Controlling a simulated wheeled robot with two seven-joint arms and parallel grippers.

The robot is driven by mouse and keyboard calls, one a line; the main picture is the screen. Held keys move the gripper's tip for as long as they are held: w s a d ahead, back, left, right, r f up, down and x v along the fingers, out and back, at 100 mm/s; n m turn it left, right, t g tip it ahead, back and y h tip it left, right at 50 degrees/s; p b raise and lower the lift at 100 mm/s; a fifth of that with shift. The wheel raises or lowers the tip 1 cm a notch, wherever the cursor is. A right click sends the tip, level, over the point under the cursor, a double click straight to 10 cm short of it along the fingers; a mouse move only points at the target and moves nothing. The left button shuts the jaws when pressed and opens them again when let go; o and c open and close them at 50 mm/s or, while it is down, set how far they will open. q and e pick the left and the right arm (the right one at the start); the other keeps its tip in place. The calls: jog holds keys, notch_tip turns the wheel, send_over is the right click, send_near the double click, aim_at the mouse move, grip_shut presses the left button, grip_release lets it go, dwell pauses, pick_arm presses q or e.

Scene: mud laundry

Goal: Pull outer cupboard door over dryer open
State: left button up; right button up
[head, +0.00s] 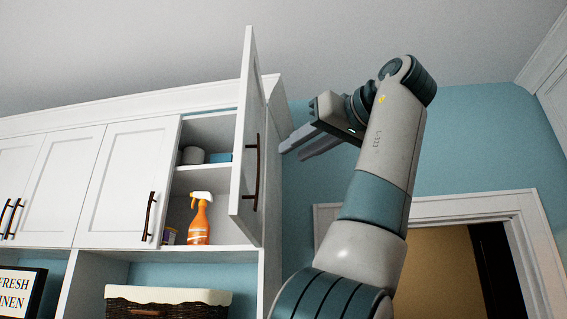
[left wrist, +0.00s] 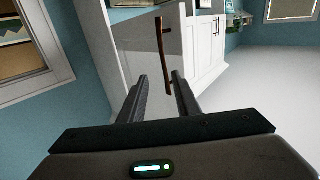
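The outer cupboard door (head: 247,130) is white and stands swung out wide from the upper cabinet, showing its outer face to the right. Its dark bar handle (head: 256,172) is near the front edge. My left gripper (head: 293,149) is to the right of this door, fingers pointing towards it, apart from the handle. In the left wrist view the two fingers (left wrist: 160,78) are spread with nothing between them, and the handle (left wrist: 163,58) shows beyond the tips. The dryer is not clearly identifiable. My right gripper is not in view.
The open compartment holds an orange spray bottle (head: 199,219) and a grey roll-like item (head: 193,155). Closed white doors (head: 118,185) continue left. A wicker basket (head: 167,303) sits below. A door frame (head: 535,235) stands at the right, behind my arm.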

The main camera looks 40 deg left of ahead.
pick_arm(q)
jog(key=v, duration=0.4)
jog(key=shift+d, duration=0.2)
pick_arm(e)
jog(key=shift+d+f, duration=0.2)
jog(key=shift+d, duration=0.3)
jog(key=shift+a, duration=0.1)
